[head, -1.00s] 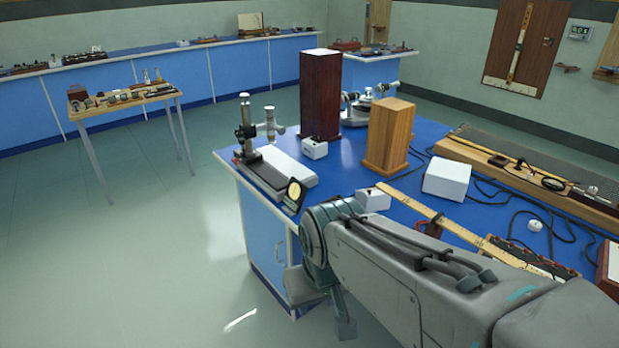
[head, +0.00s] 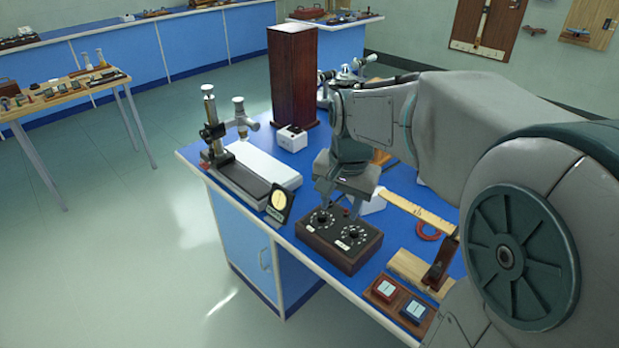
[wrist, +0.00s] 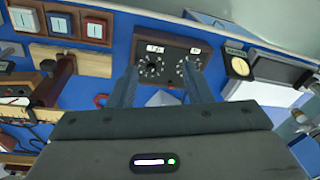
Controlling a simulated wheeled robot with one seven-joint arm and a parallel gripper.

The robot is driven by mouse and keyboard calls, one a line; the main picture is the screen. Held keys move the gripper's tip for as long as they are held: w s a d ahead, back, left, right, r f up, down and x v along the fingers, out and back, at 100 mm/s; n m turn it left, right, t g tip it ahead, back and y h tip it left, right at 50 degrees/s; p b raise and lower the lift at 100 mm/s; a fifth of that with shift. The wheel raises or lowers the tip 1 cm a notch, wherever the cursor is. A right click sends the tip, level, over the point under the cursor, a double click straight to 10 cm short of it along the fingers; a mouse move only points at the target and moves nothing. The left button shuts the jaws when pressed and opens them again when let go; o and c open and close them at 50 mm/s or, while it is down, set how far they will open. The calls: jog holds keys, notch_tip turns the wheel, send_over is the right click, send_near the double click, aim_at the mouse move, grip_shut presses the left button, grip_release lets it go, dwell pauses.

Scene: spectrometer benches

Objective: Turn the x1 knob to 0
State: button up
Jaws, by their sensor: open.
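A dark wooden box with a black top (head: 340,243) stands near the front edge of the blue bench. It carries two dial knobs, a left one (head: 321,217) and a right one (head: 353,232), each with a small white label too small to read surely. In the wrist view the box (wrist: 172,43) shows the knobs in reversed order, at left (wrist: 152,66) and right (wrist: 190,63). My gripper (head: 341,203) is open and empty, above and behind the box. In the wrist view its fingers (wrist: 158,70) point towards the box, apart from each other.
Left of the box stand a dial meter (head: 279,201) and a microscope-like stand (head: 213,135). To the right lie a wooden ruler (head: 415,214), a red ring (head: 428,230) and a block with red and blue switches (head: 398,300). A tall dark wooden column (head: 293,75) stands behind.

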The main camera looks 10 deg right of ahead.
aim_at(323, 214)
jog(key=w+f+m+g+p, duration=0.1)
jog(key=w+f+m+g, duration=0.1)
jog(key=w+m, duration=0.95)
jog(key=w+f+n, duration=0.1)
jog(key=f, duration=0.3)
jog(key=w+f+n, duration=0.1)
jog(key=f, duration=0.4)
jog(key=w+f+n+p, duration=0.1)
jog(key=f, duration=0.4)
jog(key=shift+w+d+f+n, duration=0.15)
jog(key=shift+n, duration=0.1)
jog(key=shift+c, duration=0.4)
grip_shut()
